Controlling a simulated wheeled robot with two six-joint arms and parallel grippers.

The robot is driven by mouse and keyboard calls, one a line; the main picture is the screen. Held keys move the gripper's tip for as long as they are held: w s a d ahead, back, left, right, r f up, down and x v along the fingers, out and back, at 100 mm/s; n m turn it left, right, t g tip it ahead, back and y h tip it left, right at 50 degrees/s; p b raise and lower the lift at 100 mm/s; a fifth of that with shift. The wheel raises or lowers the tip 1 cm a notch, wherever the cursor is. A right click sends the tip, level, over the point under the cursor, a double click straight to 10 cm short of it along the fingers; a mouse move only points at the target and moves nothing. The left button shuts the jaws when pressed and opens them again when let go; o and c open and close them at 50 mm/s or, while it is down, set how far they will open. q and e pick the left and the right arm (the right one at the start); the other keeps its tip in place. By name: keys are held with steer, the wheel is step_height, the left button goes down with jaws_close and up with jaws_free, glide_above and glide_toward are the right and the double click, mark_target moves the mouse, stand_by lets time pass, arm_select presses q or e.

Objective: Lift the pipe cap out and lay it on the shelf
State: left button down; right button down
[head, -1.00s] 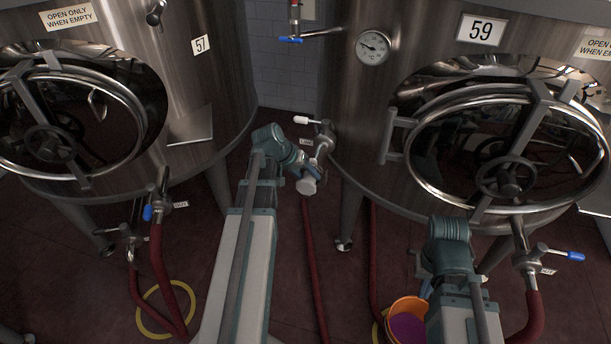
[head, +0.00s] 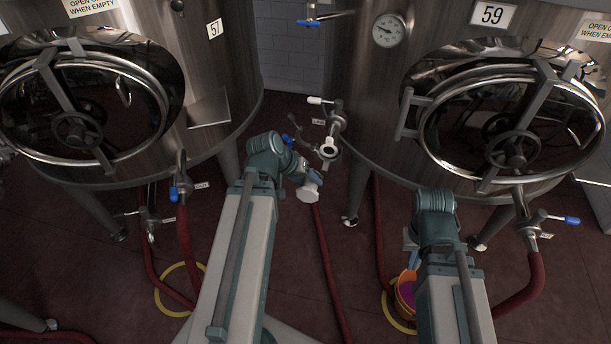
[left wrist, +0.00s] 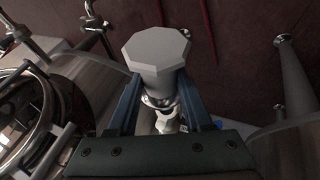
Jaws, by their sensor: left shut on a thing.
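The pipe cap (head: 308,193) is a pale grey piece held in my left gripper (head: 310,179), low between the two tanks. In the left wrist view, its flat octagonal face (left wrist: 157,48) shows between the two blue fingers of my left gripper (left wrist: 160,85), which are shut on it. The cap is apart from the open round pipe end (head: 328,150) of the valve on tank 59, below and left of it. A flat metal plate (head: 208,108) juts from the side of tank 57; I cannot tell whether it is the shelf. My right gripper (head: 411,258) is mostly hidden beyond its arm.
Tank 57 (head: 232,75) stands left and tank 59 (head: 365,105) right, with round hatches and valves. Red hoses (head: 330,260) run along the dark floor. An orange bucket (head: 405,292) stands by my right arm. The space between the tanks is narrow.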

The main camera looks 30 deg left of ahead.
mark_target(308, 180)
stand_by(0.5)
arm_select(q)
steer(key=shift+r+p, duration=3.45)
steer(key=shift+p, duration=0.05)
step_height(308, 180, up, 3)
steer(key=p, duration=0.3)
steer(key=shift+f, duration=0.15)
